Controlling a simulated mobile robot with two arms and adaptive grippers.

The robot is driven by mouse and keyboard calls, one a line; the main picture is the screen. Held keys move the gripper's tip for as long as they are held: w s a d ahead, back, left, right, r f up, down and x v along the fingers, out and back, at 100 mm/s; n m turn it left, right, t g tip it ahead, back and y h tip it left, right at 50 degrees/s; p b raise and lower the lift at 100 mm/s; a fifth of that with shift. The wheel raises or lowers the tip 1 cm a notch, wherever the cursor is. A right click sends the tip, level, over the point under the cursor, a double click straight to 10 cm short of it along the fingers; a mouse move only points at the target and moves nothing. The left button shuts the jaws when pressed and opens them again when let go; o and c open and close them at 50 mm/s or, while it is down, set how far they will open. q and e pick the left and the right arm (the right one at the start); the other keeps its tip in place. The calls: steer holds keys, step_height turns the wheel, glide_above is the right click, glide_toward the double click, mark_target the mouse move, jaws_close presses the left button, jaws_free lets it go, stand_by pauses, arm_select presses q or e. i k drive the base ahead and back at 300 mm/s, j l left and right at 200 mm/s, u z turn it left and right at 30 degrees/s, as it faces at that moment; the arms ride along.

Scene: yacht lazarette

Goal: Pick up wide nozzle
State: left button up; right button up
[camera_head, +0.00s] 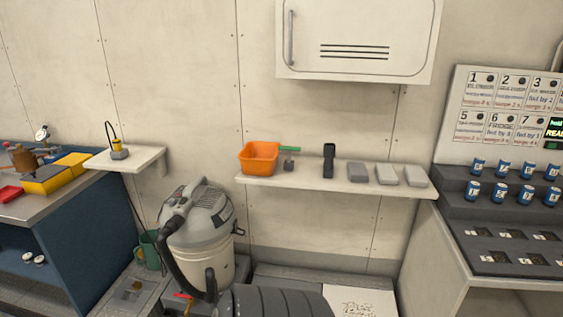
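A black upright piece (328,160) with a thicker top stands near the middle of the wall shelf (300,186). It may be the wide nozzle, but its shape is too small to be sure. A small grey piece with a green handle (289,157) sits to its left, beside an orange bin (259,157). A grey and cream vacuum cleaner (203,232) with a black hose (176,258) stands on the floor below, left of the shelf. Neither of my grippers is in view.
Several grey blocks (387,174) lie on the shelf's right part. A closed white cabinet (358,38) hangs above. A stepped rack with blue cans (500,192) stands at right. A blue workbench (75,235) is at left. A dark ribbed object (280,301) fills the bottom middle.

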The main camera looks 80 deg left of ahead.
mark_target(329, 149)
steer(key=u, duration=2.2)
steer(key=i+j+z, duration=0.15)
steer(key=i+z, duration=0.15)
steer(key=i+j+z, duration=0.3)
steer(key=i, duration=0.2)
